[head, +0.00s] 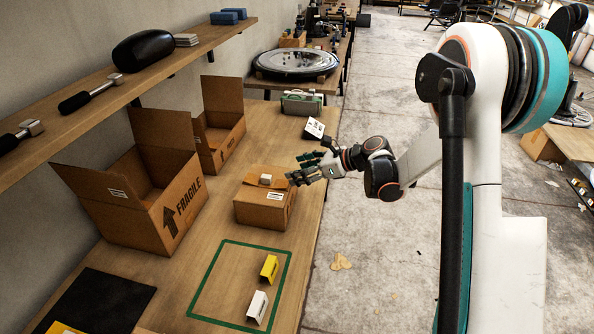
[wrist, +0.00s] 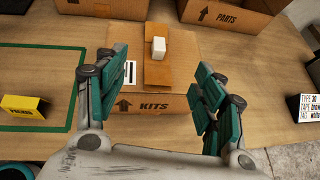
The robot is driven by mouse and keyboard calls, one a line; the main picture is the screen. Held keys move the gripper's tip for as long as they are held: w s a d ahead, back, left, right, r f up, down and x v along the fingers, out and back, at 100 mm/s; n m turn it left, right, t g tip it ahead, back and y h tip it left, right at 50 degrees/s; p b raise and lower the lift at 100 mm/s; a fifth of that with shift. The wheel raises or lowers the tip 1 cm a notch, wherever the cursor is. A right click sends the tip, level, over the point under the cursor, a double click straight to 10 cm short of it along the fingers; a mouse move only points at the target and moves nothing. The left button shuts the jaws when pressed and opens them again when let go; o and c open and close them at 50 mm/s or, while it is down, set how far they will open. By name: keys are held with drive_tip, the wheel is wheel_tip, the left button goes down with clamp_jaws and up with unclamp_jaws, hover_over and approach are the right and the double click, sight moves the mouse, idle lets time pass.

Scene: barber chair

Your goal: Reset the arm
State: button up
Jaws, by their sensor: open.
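My gripper (head: 318,168) is open and empty, with dark green finger pads. In the head view it hangs at the table's right edge, just beside and above the KITS box. In the wrist view my gripper (wrist: 155,85) has its fingers spread apart, with the KITS box (wrist: 180,104) beyond and between them. The cardboard KITS box (head: 263,209) stands on the wooden table with a small white block (head: 265,179) on top. The white block also shows in the wrist view (wrist: 158,48).
An open FRAGILE box (head: 180,205) and a smaller open box (head: 222,140) stand left. A green-taped square (head: 210,268) holds a yellow block (head: 269,268) and a white block (head: 257,306). A white label card (head: 314,129) stands behind my gripper. Free floor (head: 375,265) lies right of the table.

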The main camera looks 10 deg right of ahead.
drive_tip(key=s+r+n+h, duration=0.5)
drive_tip(key=s+r+n, duration=0.65)
drive_tip(key=s, duration=0.35)
drive_tip(key=s+d+n+h, duration=0.2)
drive_tip(key=s+n, duration=0.4)
drive_tip(key=s, duration=0.4)
drive_tip(key=s+d+r+n+h, duration=0.1)
drive_tip(key=s+d+n+h, duration=0.2)
drive_tip(key=s+n, duration=0.4)
drive_tip(key=s, duration=0.3)
drive_tip(key=shift+s+d+r+t, duration=0.15)
drive_tip(key=shift+d+t, duration=0.15)
